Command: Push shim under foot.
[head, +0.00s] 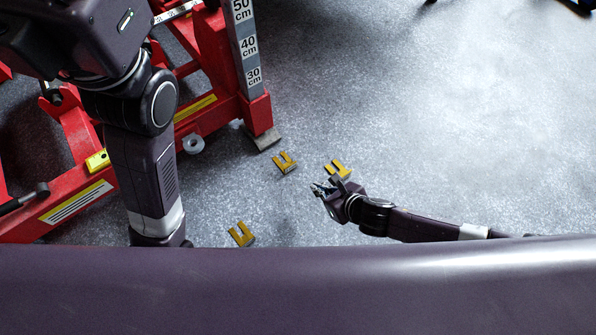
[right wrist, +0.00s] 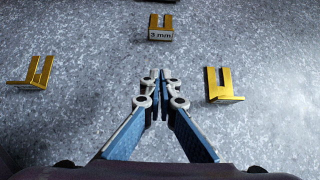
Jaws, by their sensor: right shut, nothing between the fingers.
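Three yellow fork-shaped shims lie on the grey floor. One shim (head: 285,166) lies just below and right of the jack's grey foot (head: 262,138), apart from it; in the right wrist view this shim (right wrist: 160,35) reads "3 mm". A second shim (head: 337,169) lies farther right, and it shows at right in the right wrist view (right wrist: 222,93). A third shim (head: 241,235) lies lower left, at left in the right wrist view (right wrist: 30,84). My right gripper (head: 317,189) is shut and empty, pointing toward the 3 mm shim. My left gripper is out of view.
The red jack frame (head: 210,110) fills the upper left, with a scale post (head: 246,45) above the foot. A grey ring (head: 193,145) is left of the foot. Floor (head: 450,110) to the right is clear.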

